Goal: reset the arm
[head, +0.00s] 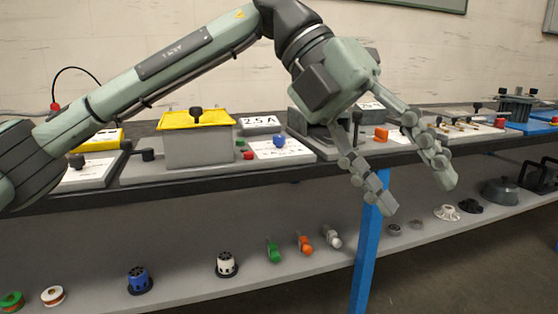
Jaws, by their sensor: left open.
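My left arm comes in from the left and reaches across the upper middle of the head view. My left gripper (415,188) hangs in front of the bench's front edge, pointing down and to the right. Its two fingers are spread apart and nothing is between them. My right gripper is not in view. The gripper's palm and fingers hide part of the grey device on the bench behind them.
A bench (80,199) runs along the wall, with a yellow-topped grey box (197,145) and a blue ball (279,141). The lower shelf (200,292) holds spools, a blue-black part (139,280), a white-black part (227,264) and several small fittings. A blue leg (369,250) stands below the gripper.

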